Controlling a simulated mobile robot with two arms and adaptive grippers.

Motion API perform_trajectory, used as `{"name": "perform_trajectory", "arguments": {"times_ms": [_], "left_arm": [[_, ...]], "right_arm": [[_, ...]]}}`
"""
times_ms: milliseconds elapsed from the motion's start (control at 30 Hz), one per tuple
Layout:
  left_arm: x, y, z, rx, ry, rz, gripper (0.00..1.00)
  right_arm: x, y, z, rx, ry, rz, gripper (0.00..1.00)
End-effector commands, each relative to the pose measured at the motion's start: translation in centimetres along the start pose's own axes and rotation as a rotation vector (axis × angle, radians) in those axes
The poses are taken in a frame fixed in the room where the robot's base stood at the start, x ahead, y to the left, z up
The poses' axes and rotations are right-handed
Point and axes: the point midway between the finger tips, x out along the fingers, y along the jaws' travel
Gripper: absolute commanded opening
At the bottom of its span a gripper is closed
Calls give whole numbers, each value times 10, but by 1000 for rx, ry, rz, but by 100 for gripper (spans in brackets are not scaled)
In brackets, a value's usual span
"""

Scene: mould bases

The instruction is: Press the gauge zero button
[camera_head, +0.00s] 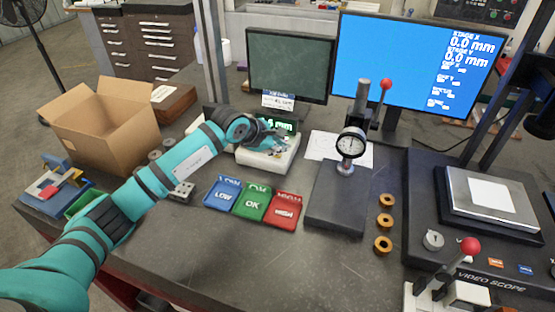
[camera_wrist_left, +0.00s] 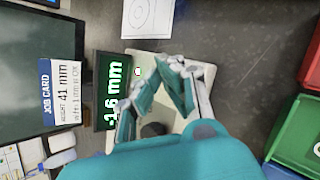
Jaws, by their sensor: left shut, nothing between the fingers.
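The digital gauge has a pale box-like base (camera_head: 266,162) and a dark readout with green digits (camera_head: 286,126). In the left wrist view the readout shows -1.6 mm (camera_wrist_left: 113,90), and the pale base (camera_wrist_left: 205,72) lies under the fingers. A dark round part (camera_wrist_left: 153,129) sits on the base, partly hidden by my gripper; I cannot tell whether it is the zero button. A small light round spot (camera_wrist_left: 137,72) shows beside the readout. My left gripper (camera_head: 277,139) is shut and empty over the base; its fingertips (camera_wrist_left: 171,65) come together there. I cannot tell whether they touch it.
LOW (camera_head: 223,193), OK (camera_head: 251,202) and HIGH (camera_head: 284,210) bins stand in front of the gauge. A dial gauge stand (camera_head: 337,200) is to the right, with brass rings (camera_head: 384,222) beside it. A monitor (camera_head: 290,62) stands behind. A cardboard box (camera_head: 105,125) is at left.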

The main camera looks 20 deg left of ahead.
Motion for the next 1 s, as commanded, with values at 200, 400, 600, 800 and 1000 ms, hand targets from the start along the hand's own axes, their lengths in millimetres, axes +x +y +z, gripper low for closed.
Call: {"name": "perform_trajectory", "arguments": {"times_ms": [200,400,600,800,1000], "left_arm": [[0,1,0,0,0,0,0],[-1,1,0,0,0,0,0],[-1,1,0,0,0,0,0],[0,0,0,0,0,0,0],[0,0,0,0,-1,0,0]], "right_arm": [[0,0,0,-1,1,0,40],[0,-1,-2,-2,3,-1,40],[0,-1,-4,-2,7,-1,40],[0,-3,-5,-2,9,-4,40],[0,-4,-6,-1,10,-5,40]]}}
